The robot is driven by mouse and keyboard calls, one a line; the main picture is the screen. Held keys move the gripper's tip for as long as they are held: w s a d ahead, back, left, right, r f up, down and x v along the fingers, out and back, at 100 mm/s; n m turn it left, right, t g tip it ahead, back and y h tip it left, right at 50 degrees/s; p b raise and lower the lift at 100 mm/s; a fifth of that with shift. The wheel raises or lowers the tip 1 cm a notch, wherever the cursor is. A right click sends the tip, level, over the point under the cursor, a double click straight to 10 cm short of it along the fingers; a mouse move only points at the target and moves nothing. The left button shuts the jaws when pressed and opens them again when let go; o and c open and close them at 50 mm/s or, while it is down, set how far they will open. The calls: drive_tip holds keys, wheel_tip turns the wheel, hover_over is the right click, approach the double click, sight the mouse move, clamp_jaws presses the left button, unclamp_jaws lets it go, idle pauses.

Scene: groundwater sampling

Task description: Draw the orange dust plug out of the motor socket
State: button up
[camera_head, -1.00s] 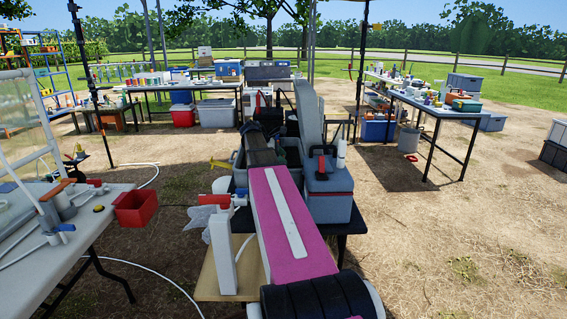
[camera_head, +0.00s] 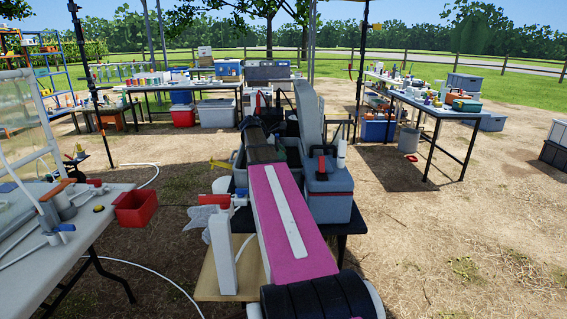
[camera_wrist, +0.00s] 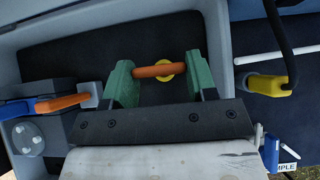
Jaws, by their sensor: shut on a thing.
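In the wrist view, my gripper (camera_wrist: 158,82) has two green fingertips shut on the ends of a short orange bar, which looks like the orange dust plug (camera_wrist: 150,71). A small yellow round piece (camera_wrist: 165,66) shows directly behind the bar, against a dark surface. I cannot tell whether the plug still sits in a socket or is clear of it. No motor socket can be made out. In the head view my own arm hides the gripper and the plug.
In the wrist view, a grey-blue case wall (camera_wrist: 120,27) surrounds the dark area. An orange-handled blue item (camera_wrist: 62,102) lies left; a yellow connector (camera_wrist: 268,86) with black cable is right. In the head view, a grey-blue cooler (camera_head: 328,205) stands beside my arm, and a red bin (camera_head: 136,208) left.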

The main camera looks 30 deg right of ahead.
drive_tip(key=shift+r, duration=1.45)
